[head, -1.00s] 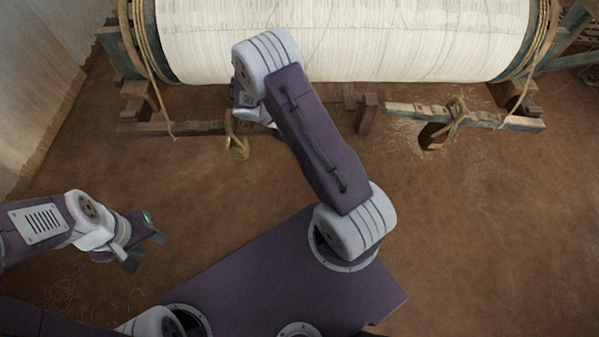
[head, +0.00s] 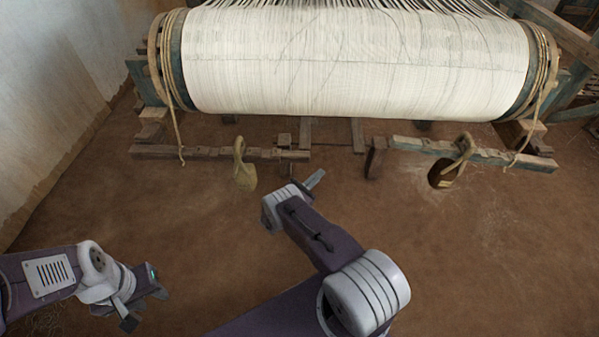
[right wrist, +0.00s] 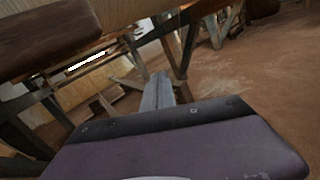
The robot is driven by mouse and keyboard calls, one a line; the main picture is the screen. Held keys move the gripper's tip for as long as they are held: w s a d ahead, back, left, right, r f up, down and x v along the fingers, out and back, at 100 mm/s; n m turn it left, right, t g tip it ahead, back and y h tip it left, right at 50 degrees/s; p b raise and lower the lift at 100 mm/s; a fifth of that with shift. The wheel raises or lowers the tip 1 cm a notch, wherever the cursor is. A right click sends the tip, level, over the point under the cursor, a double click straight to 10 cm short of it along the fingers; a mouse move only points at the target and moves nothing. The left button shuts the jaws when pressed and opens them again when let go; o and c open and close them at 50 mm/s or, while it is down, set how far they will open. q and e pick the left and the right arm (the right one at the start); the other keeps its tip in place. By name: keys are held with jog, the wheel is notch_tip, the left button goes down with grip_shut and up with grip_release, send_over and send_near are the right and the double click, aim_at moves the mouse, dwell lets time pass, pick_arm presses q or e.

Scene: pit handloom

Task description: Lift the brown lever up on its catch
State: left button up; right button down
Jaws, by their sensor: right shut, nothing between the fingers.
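The brown lever (head: 210,153) is a wooden bar low in front of the loom, left of middle in the head view, lying roughly level. A pale yellowish weight (head: 244,175) hangs on it by a loop. I cannot tell which part is its catch. My right gripper (head: 316,178) is shut and empty, a little nearer to me than the lever's right end and apart from it in the picture. Its shut fingers also show in the right wrist view (right wrist: 158,95). My left gripper (head: 145,307) is open and empty at the lower left, far from the lever.
A large roll of white warp (head: 355,62) spans the back, with ropes at both ends. A grey-green bar (head: 510,158) with a brown weight (head: 443,176) sits at the right. A short wooden post (head: 375,158) stands between the bars. The earth floor in front is open.

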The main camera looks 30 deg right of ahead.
jog(key=s+a+f+n+t+y, duration=0.2)
jog(key=s+a+n+t, duration=0.1)
jog(key=a+n+t, duration=0.3)
jog(key=s+a+f+n+t+y, duration=0.2)
jog(key=s+a+n+t+y, duration=0.15)
jog(key=a+t, duration=0.4)
jog(key=w+d+r+t+h+p, duration=0.1)
jog(key=w+d+r+p, duration=0.4)
jog(key=r, duration=0.4)
jog(key=w+d, duration=0.1)
jog(key=w, duration=0.1)
jog(key=shift+w+d+r+n, duration=0.15)
jog(key=shift+w+r+n, duration=0.15)
jog(key=shift+w+n, duration=0.05)
